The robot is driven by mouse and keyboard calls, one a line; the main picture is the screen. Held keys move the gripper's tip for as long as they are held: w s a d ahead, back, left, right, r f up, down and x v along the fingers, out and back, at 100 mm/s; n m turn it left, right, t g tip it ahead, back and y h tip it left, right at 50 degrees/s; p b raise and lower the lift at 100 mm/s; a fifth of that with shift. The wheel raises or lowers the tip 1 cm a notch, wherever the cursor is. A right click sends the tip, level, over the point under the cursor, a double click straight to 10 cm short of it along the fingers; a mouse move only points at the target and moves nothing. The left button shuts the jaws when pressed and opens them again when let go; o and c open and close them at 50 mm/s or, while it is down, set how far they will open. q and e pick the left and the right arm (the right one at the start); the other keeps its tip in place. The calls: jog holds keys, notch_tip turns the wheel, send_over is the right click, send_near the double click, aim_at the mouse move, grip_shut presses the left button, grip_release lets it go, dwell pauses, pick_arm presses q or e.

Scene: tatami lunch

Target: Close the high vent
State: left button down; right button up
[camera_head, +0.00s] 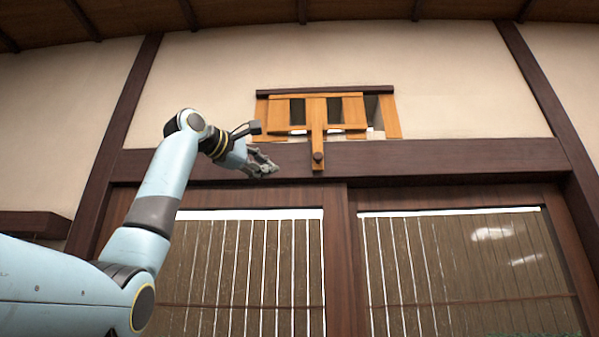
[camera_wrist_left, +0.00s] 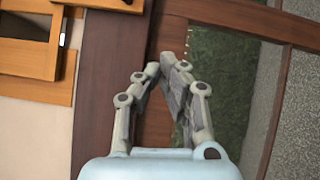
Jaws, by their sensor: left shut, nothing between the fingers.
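The high vent (camera_head: 290,112) is a wooden slatted panel set in the pale wall above a dark beam. Dark gaps show between its slats, and pale light shows at its lower right. A wooden handle (camera_head: 318,135) hangs down from its middle, with a dark round knob (camera_head: 318,156) near its lower end. My left gripper (camera_head: 268,170) is shut and empty, in front of the beam, left of the handle and apart from it. My right gripper is not seen.
The dark beam (camera_head: 450,158) runs under the vent. Below it are sliding screens (camera_head: 250,265) with slats. Dark posts (camera_head: 115,140) flank the wall. The space right of the handle is clear.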

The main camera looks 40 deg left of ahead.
pick_arm(q)
jog(key=s+r, duration=0.3)
jog(key=r, duration=0.2)
jog(key=p, duration=0.8)
send_near(313, 161)
jog(key=w, duration=0.4)
jog(key=shift+w+d+t, duration=0.15)
jog(key=shift+w+t, duration=0.2)
jog(key=shift+t, duration=0.05)
jog(key=shift+f, duration=0.1)
